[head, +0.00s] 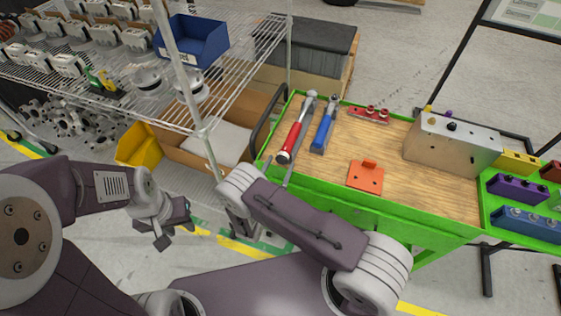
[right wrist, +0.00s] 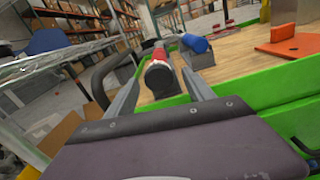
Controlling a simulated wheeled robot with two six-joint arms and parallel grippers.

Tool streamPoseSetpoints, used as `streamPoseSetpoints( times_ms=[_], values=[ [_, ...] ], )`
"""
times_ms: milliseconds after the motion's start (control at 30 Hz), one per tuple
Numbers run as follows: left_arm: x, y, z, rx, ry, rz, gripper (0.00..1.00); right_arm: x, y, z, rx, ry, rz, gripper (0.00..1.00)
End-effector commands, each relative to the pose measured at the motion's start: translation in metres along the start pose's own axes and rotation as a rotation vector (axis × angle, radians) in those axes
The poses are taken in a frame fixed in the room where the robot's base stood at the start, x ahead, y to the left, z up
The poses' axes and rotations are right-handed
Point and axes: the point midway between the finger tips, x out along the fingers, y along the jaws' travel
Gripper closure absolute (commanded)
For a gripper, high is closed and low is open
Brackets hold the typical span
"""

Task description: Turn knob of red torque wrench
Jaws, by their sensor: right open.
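The red torque wrench (head: 296,132) lies on the wooden top of the green cart, its knob end (head: 283,157) toward me at the near left edge. In the right wrist view its dark round knob end (right wrist: 159,79) faces me. My right gripper (head: 272,172) is open just in front of the knob. In the right wrist view its fingers (right wrist: 160,88) stand either side of the knob end, with space around it; I cannot tell any contact. My left gripper (head: 170,222) hangs over the floor at the left, away from the cart; its opening is unclear.
A blue torque wrench (head: 323,130) lies close to the right of the red one. An orange block (head: 365,177), a red part (head: 370,114) and a metal box (head: 452,143) stand further right. A black cart handle (head: 268,119) and wire shelf (head: 236,75) are at the left.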

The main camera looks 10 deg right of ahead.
Motion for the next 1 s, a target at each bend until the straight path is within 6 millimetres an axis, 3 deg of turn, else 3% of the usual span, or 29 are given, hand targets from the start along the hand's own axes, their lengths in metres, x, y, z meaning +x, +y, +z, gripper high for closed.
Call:
streamPoseSetpoints(
  times_ms=[133,367,467,600,1000],
  values=[
    [-0.0020,0.0000,-0.0002,0.000,0.000,0.000,0.64,0.0128,-0.0002,0.0005,0.001,0.000,-0.001,0.39],
    [-0.0017,0.0000,-0.0001,0.000,0.000,0.000,0.64,0.0143,0.0002,0.0000,0.001,0.000,0.001,0.39],
    [-0.0017,0.0000,-0.0001,0.000,0.000,0.000,0.64,0.0142,0.0002,0.0000,0.001,0.000,0.000,0.61],
    [-0.0017,0.0000,-0.0001,0.000,0.000,0.000,0.64,0.0141,0.0000,0.0000,0.001,0.000,0.000,1.00],
    [0.0033,-0.0001,0.0004,0.000,0.000,0.000,0.64,0.0141,-0.0002,-0.0015,-0.088,0.001,0.000,1.00]
  ],
)
